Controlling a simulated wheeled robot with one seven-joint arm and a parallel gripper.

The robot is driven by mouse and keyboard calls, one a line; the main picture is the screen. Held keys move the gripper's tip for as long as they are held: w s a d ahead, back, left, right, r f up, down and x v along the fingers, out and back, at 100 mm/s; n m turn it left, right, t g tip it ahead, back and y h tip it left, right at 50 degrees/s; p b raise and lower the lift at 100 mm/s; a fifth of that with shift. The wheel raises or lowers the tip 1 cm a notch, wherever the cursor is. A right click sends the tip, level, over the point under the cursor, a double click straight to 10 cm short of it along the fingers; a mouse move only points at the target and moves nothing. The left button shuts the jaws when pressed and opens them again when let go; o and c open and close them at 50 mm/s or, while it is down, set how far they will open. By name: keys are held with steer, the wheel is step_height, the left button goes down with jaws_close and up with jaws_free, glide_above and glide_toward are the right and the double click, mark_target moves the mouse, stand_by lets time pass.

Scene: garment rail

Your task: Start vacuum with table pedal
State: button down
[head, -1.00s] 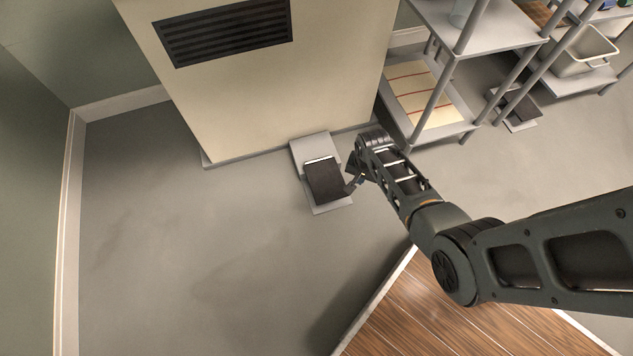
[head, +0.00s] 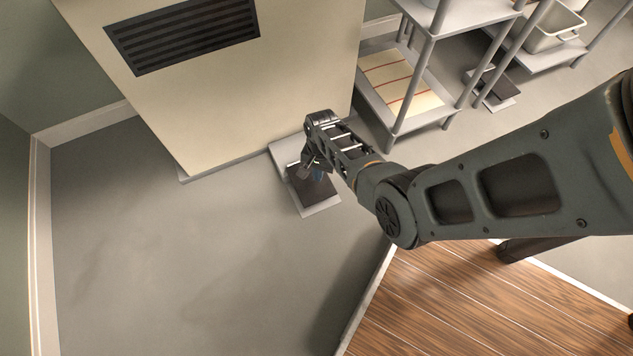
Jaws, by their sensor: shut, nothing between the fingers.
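A floor pedal with a dark pad (head: 316,193) on a light grey base plate (head: 322,209) lies on the floor in front of the cream cabinet. A second dark pedal (head: 494,86) lies further back on the right, beyond the shelf rack. My gripper (head: 309,172) is over the dark pad of the nearer pedal, shut and empty. My arm and gripper hide the upper right part of that pedal. I cannot tell whether the fingertips touch the pad. Which pedal belongs to the table is not clear from this view.
The cream cabinet (head: 240,105) with a dark vent (head: 183,37) stands behind the pedal. A grey shelf rack (head: 425,60) is close on the right. A wooden top (head: 450,300) lies at the lower right. The floor (head: 190,260) at left is clear.

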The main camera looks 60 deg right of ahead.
mark_target(318, 189)
steer(key=shift+s+a+f+b, duration=0.1)
steer(key=shift+a+f+b, duration=0.05)
steer(key=shift+f+b, duration=1.35)
steer(key=shift+a+f+b, duration=0.15)
steer(key=shift+f+b, duration=1.15)
steer(key=shift+f, duration=0.35)
step_height(318, 189, down, 3)
steer(key=shift+f+b, duration=0.2)
steer(key=shift+b, duration=0.1)
steer(key=shift+w+d+r, duration=0.15)
steer(key=shift+d+r, duration=0.15)
steer(key=shift+d, duration=0.5)
steer(key=shift+w+d+r, duration=0.15)
steer(key=shift+d+r, duration=0.15)
steer(key=shift+d, duration=0.45)
steer(key=r+p, duration=0.1)
steer(key=r, duration=0.1)
steer(key=r+p, duration=0.2)
steer(key=r, duration=0.1)
steer(key=r+p, duration=0.2)
steer(key=shift+d+r, duration=0.3)
steer(key=shift+r, duration=0.1)
